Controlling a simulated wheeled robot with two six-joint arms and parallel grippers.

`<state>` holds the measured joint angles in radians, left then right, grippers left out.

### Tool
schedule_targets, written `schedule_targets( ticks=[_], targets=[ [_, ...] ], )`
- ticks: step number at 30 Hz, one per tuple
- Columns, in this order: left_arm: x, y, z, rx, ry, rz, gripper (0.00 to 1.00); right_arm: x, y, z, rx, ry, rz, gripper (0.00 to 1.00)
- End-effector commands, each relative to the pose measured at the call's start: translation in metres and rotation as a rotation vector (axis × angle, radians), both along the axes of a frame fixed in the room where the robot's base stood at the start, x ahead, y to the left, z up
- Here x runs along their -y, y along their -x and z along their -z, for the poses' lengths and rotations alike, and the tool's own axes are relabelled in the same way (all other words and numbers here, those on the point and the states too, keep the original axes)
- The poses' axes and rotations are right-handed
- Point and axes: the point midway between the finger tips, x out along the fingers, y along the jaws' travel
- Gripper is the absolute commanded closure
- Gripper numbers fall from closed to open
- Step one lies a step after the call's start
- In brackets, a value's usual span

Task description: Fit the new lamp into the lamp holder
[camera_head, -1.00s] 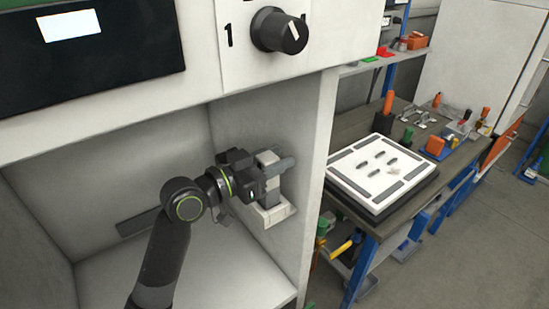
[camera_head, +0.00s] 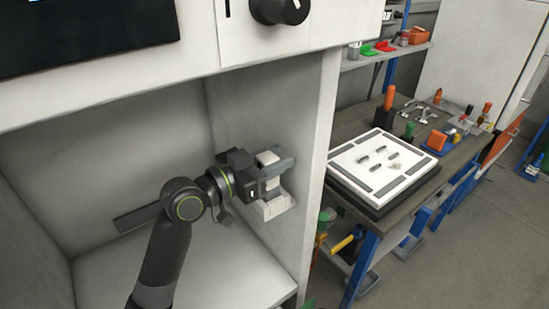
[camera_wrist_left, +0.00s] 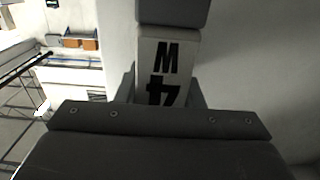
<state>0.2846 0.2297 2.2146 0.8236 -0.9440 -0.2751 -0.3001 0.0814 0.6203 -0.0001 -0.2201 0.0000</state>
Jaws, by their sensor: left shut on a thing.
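My left gripper (camera_head: 276,172) is inside the open bay of the cabinet, close to its right inner wall. It is shut on a white lamp (camera_head: 268,157), whose pale top shows between the dark fingers. The wrist view shows the lamp's white face (camera_wrist_left: 166,68) with black "4 W" lettering, upside down. A white lamp holder (camera_head: 275,207) sits on the right inner wall, just below the gripper. The fingers hide the lamp's lower part, so I cannot tell whether it touches the holder. My right gripper is not in view.
A dark bar (camera_head: 138,218) lies along the bay's back wall. A black knob (camera_head: 280,10) is on the panel above. To the right, a workbench (camera_head: 350,124) carries a white slotted board (camera_head: 345,160) and several tools. The bay floor (camera_head: 215,285) looks clear.

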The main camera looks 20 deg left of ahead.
Motion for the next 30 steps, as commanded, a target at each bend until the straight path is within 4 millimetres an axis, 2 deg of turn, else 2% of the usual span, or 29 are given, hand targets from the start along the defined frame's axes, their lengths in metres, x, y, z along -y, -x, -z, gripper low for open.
schedule_targets(
  ticks=[2, 3, 9, 20, 30],
  targets=[
    [0.0, 0.0, 0.003, 0.001, 0.001, 0.0, 0.9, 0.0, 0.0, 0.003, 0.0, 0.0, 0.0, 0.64],
    [0.0, 0.0, 0.002, 0.001, 0.001, 0.0, 0.63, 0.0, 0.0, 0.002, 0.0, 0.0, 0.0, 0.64],
    [0.0, 0.0, 0.002, 0.001, 0.001, 0.0, 0.4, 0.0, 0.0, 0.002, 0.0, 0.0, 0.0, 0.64],
    [-0.004, 0.004, 0.003, 0.001, -0.002, -0.001, 0.4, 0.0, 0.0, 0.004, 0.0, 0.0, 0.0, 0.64],
    [-0.029, 0.037, 0.004, 0.001, -0.006, -0.001, 0.4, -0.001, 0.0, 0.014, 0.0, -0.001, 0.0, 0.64]
  ],
)
